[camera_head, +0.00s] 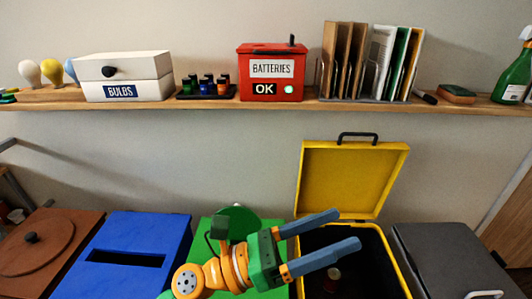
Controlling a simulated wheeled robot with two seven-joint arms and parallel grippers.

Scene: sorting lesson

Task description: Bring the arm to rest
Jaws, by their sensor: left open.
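My left gripper (346,228) reaches in from the bottom left, with orange and green links and two blue-grey fingers. The fingers are spread apart with nothing between them. They point right and cover part of the opening of the yellow bin (402,268). The yellow bin's lid (352,178) stands up open against the wall. A small reddish object (333,273) lies in the dark inside of the bin; what it is cannot be told. My right gripper is not in view.
A green bin (207,228) is partly behind my left arm. A blue slotted bin (135,238) and a brown bin (80,222) stand left, a dark grey bin (440,245) right. The shelf (215,104) above holds a red batteries box (271,72), a bulbs box (124,75) and folders (372,60).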

